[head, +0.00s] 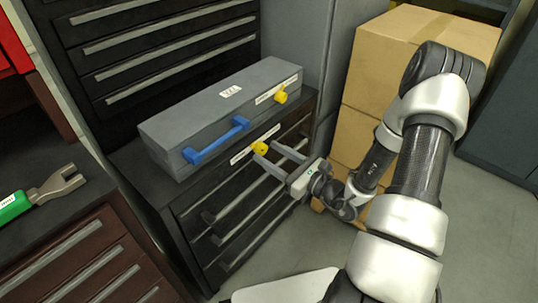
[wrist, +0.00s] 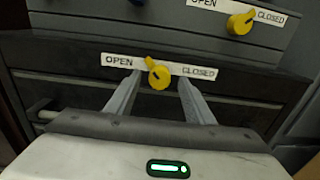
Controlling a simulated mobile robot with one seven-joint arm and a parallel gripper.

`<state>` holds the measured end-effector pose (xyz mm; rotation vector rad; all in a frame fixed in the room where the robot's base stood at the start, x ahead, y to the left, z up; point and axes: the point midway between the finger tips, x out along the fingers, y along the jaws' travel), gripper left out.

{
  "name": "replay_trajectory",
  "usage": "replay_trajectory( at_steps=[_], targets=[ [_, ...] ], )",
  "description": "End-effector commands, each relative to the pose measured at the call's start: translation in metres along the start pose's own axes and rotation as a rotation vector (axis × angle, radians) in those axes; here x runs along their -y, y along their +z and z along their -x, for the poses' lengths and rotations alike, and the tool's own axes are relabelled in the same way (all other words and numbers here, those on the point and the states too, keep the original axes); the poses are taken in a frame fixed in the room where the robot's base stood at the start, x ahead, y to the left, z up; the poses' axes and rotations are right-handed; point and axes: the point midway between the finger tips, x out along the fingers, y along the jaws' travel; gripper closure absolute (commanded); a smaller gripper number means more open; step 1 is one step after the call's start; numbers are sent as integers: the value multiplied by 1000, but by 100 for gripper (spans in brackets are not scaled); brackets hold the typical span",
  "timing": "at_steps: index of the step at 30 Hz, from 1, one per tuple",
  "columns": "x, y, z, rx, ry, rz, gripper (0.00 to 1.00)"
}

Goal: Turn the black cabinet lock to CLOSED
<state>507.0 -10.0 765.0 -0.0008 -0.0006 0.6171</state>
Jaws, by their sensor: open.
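The black cabinet (head: 190,208) has a yellow lock knob (head: 260,148) near its top edge. In the wrist view this knob (wrist: 159,77) sits between the OPEN and CLOSED words of a white label (wrist: 118,60). Its pointer tip leans up and left, toward OPEN. My gripper (head: 267,152) is open in front of the cabinet. In the wrist view its two fingers (wrist: 160,82) stand to the left and right of the knob, with gaps showing. I cannot tell whether the fingertips reach past the knob's face.
A grey box (head: 222,108) with a blue handle (head: 216,141) rests on the cabinet. It has its own yellow knob (wrist: 240,23), turned toward CLOSED. Cardboard boxes (head: 375,55) stand right, behind my arm. A green-handled wrench (head: 42,192) lies on the left cabinet.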

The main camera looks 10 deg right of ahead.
Motion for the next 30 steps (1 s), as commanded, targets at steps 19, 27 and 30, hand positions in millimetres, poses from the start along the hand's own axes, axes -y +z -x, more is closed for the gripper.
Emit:
replay_trajectory(
  at_steps=[19,27,30],
  targets=[
    [0,0,-11,0,0,0,88],
    [0,1,-11,0,-1,-19,93],
    [0,2,-10,-1,-1,-49,93]
  ],
)
